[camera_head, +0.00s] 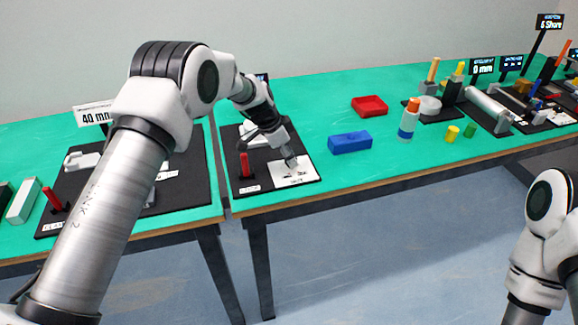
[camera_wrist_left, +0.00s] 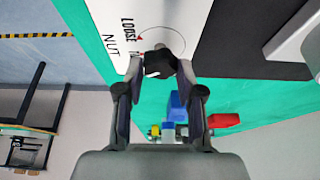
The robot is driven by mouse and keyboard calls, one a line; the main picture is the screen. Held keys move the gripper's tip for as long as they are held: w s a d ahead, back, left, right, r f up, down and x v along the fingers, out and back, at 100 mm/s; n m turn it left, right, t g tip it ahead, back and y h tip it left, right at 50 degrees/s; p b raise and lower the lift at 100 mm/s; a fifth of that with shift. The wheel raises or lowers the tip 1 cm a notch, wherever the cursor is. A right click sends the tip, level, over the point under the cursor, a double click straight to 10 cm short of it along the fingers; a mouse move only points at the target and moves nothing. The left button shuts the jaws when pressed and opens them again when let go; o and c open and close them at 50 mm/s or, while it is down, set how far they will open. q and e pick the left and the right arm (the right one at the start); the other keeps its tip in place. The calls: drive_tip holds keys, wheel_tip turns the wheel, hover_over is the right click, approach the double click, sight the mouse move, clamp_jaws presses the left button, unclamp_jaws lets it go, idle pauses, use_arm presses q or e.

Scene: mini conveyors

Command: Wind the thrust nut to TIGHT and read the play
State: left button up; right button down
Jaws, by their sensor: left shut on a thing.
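The thrust nut (camera_wrist_left: 158,62) shows in the left wrist view as a dark knob at the end of my left gripper (camera_wrist_left: 161,74). A small red mark lies near LOOSE. In the head view my left gripper (camera_head: 290,161) points down at the white plate (camera_head: 305,176) on a black board. A display behind my left arm is mostly hidden, so I cannot read the play. My right gripper is out of view.
A red lever (camera_head: 244,166) stands on the same board, left of the plate. A blue block (camera_head: 350,141) and a red tray (camera_head: 370,105) lie to the right. The left board has a 40 mm sign (camera_head: 95,115). Green table is free around the blue block.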

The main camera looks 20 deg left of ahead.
use_arm(q)
drive_tip(key=shift+f+m+g+b, duration=0.2)
drive_tip(key=shift+m+g+b, duration=0.1)
drive_tip(key=shift+m+b, duration=0.25)
drive_tip(key=shift+s, duration=0.1)
drive_tip(key=o, duration=1.2)
drive_tip(key=shift+c, duration=0.2)
drive_tip(key=shift+r, duration=0.15)
drive_tip(key=v, duration=1.1)
drive_tip(key=shift+a+r, duration=0.2)
drive_tip(key=shift+r, duration=0.1)
